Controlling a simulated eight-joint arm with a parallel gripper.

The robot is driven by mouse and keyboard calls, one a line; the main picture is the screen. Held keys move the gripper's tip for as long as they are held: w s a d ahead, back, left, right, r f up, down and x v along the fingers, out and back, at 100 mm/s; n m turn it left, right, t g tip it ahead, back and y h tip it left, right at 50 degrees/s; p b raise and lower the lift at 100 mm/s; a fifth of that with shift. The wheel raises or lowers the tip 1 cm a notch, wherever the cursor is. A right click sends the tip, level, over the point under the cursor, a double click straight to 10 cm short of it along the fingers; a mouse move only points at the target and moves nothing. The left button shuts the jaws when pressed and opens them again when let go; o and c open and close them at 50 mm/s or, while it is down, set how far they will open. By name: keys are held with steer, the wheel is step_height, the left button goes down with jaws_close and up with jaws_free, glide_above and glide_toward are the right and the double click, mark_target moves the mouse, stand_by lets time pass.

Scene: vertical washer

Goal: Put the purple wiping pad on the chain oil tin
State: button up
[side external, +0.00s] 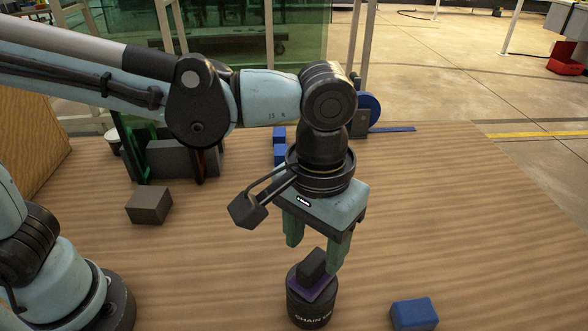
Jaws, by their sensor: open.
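The purple wiping pad (322,290), with a dark block-shaped grip on its upper side, rests on top of the black chain oil tin (310,313). The tin stands upright near the front of the table, with part of its white lettering showing. The pad sits slightly turned, and its purple edge shows around the dark grip. My gripper (313,256) points down just above the pad, its green fingers open and spread. The right fingertip overlaps the pad's edge in the picture; I cannot tell whether it touches.
A blue block (413,314) lies right of the tin. A grey-brown block (149,205) lies at the left. Small blue blocks (280,153) and a blue reel (368,108) are behind my arm. The wooden table (470,220) is clear at the right.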

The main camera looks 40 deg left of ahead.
mark_target(313, 260)
step_height(313, 260, up, 7)
steer(key=w+a+f+t, duration=0.1)
steer(key=a+f+t, duration=0.2)
steer(key=a, duration=0.9)
steer(key=w+a+f+t, duration=0.1)
steer(key=a+f+t, duration=0.3)
steer(key=a, duration=0.9)
steer(key=shift+w+f, duration=0.25)
steer(key=shift+f, duration=0.1)
